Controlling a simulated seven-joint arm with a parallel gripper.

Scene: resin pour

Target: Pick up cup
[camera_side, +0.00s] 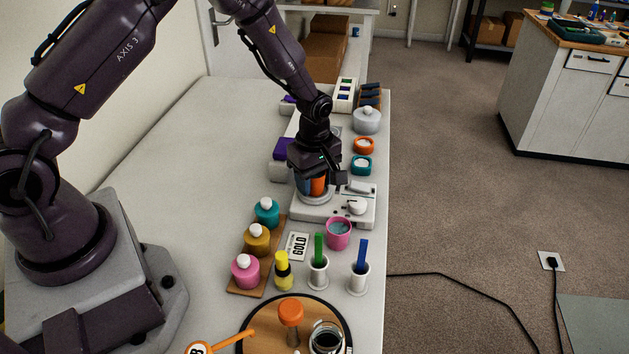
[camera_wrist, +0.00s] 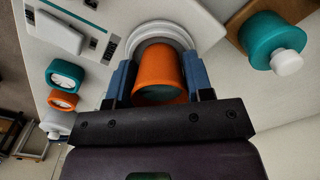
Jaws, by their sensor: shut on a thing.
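An orange cup (camera_side: 318,187) is between the blue fingers of my gripper (camera_side: 314,184), low over the round plate of a white bench device (camera_side: 334,212). In the wrist view the orange cup (camera_wrist: 158,72) fills the gap between the two blue fingers of my gripper (camera_wrist: 160,80). The gripper is shut on the cup. The pale round plate (camera_wrist: 172,32) shows just behind the cup. I cannot tell whether the cup touches the plate. The gripper body hides part of the cup in both views.
A pink cup (camera_side: 338,234) stands in front of the device. Teal (camera_side: 361,166) and orange (camera_side: 364,146) containers stand behind it. Bottles on a wooden rack (camera_side: 243,278) are at front left. White holders with green and blue sticks (camera_side: 359,279) stand nearby. The bench's left side is clear.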

